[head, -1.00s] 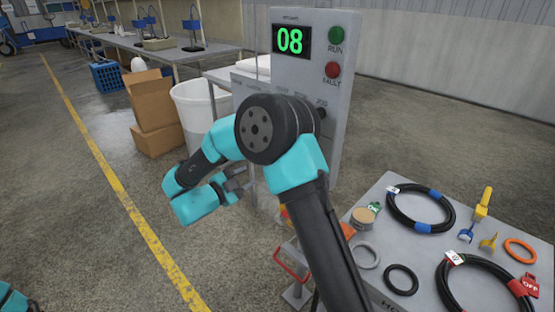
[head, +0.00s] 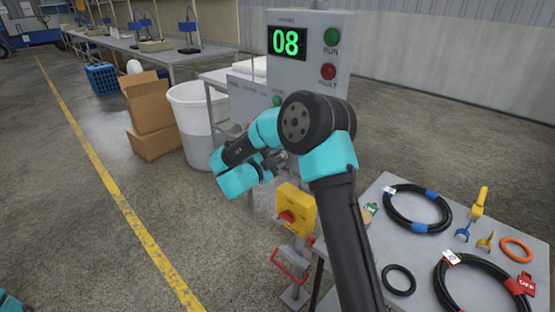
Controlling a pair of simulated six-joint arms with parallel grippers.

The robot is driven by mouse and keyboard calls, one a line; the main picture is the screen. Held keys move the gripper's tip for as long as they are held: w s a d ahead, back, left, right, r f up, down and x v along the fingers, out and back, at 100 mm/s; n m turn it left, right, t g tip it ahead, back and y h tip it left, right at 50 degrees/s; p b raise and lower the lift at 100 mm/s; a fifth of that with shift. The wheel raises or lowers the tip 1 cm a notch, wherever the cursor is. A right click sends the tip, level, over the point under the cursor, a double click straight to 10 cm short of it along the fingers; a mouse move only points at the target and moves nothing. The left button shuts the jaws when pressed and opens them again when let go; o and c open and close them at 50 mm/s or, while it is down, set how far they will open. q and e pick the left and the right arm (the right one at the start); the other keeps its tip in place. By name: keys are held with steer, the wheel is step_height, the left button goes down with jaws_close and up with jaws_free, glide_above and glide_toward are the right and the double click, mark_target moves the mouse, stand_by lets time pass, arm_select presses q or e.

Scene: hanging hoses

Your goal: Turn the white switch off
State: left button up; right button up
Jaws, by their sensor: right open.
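I cannot make out a white switch; my right arm hides part of the grey control panel (head: 310,75). My right gripper (head: 277,158) is open in front of the panel's lower part, with nothing seen between its fingers. Whether it touches the panel cannot be told. A yellow box with a red rotary knob (head: 288,216) stands below and right of the gripper, apart from it. A green button (head: 277,101) shows on the panel's sloped face. My left gripper is out of view; only a bit of teal arm shows at the lower left corner.
The panel carries a display (head: 290,42) reading 08, a green RUN light (head: 332,35) and a red FAULT light (head: 328,72). A grey table (head: 385,235) with coiled hoses and rings stands at right. A white bin (head: 190,95) and cardboard boxes (head: 150,110) stand left.

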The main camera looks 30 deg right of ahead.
steer(key=shift+w+d, duration=0.1)
steer(key=shift+d, duration=0.2)
steer(key=shift+c, duration=0.4)
jaws_close()
